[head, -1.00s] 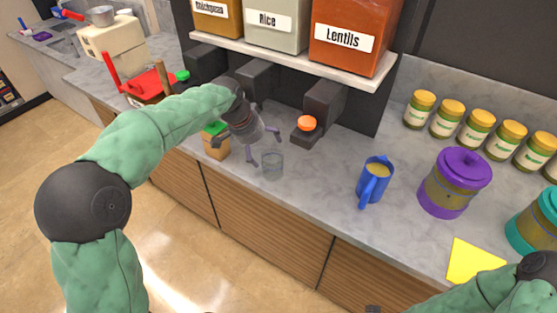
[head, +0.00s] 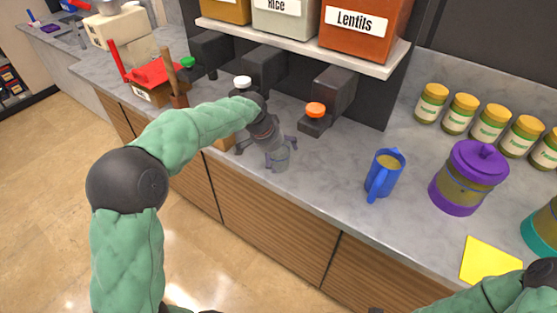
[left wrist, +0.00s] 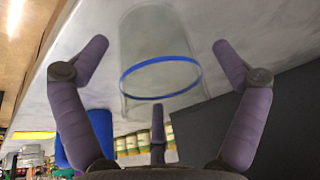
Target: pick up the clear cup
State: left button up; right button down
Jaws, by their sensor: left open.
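The clear cup (head: 279,160) stands on the grey counter near its front edge, partly hidden by my left gripper. In the left wrist view the cup (left wrist: 158,65) is see-through with a blue ring and lies between the spread fingers. My left gripper (head: 272,148) is open, its purple fingers around the cup's upper part in the head view. In the left wrist view I see a gap between the side fingers and the cup. I cannot tell whether the third finger touches it. My right arm enters at the lower right, with its gripper out of view.
A blue mug (head: 384,175) stands right of the cup, then a purple-lidded jar (head: 468,178) and a yellow sheet (head: 490,262). A dispenser with an orange cap (head: 315,112) is behind. A shelf (head: 300,46) overhangs the counter. Bare counter lies between cup and mug.

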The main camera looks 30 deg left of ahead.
pick_arm(q)
jog(key=c, duration=1.1)
jog(key=shift+o, duration=0.3)
jog(key=shift+r, duration=0.1)
